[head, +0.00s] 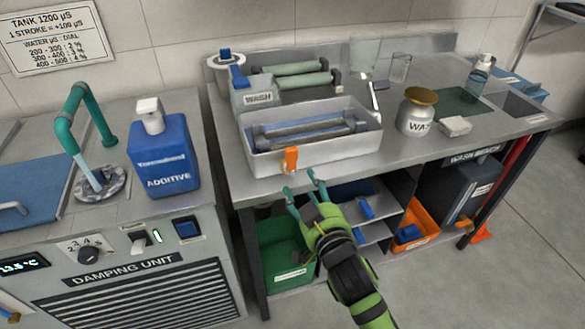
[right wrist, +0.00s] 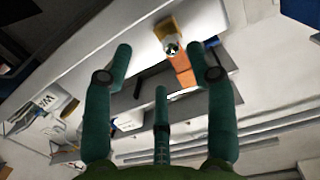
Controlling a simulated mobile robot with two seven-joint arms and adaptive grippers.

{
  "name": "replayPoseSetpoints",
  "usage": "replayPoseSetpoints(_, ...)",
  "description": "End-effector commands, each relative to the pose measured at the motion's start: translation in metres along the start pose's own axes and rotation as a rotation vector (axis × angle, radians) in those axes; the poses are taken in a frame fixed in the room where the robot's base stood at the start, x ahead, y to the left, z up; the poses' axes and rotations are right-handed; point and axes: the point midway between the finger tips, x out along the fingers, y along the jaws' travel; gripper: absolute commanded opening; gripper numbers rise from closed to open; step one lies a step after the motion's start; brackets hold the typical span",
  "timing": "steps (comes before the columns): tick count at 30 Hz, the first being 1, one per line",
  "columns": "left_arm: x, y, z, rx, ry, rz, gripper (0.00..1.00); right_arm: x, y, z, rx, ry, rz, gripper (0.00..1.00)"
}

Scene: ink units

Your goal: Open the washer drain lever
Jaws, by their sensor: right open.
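The washer (head: 315,152) is a pale grey open tub on the steel bench. The orange drain lever (head: 291,159) is on its front wall, hanging down from its pivot. My right gripper (head: 300,182), with teal fingers, is open and empty just below and in front of the lever, apart from it in the head view. In the right wrist view the orange lever (right wrist: 182,68) shows between and beyond the spread fingers; contact cannot be told there. My left gripper is not in view.
A roller lies inside the washer. A wash jar (head: 417,112) and a folded cloth (head: 455,126) stand to the right on the bench. The damping unit with a blue additive jug (head: 163,158) is on the left. A green bin (head: 284,257) is below.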

Motion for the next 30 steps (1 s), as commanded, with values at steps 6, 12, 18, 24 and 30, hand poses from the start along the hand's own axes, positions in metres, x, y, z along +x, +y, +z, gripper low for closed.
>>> replayPoseSetpoints(6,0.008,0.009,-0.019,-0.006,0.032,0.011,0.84,-0.008,-0.005,-0.047,0.018,0.107,-0.007,0.57)
replayPoseSetpoints(12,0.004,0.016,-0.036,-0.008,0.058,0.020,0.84,0.019,-0.006,-0.053,0.018,0.110,-0.008,0.57)
replayPoseSetpoints(18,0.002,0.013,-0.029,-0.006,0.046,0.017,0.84,0.046,-0.006,-0.055,0.018,0.109,-0.008,0.57)
replayPoseSetpoints(24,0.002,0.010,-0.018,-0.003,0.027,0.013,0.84,0.057,-0.006,-0.055,0.019,0.108,-0.008,0.57)
replayPoseSetpoints(30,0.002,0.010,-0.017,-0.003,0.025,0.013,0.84,0.057,-0.006,-0.055,0.019,0.107,-0.008,0.57)
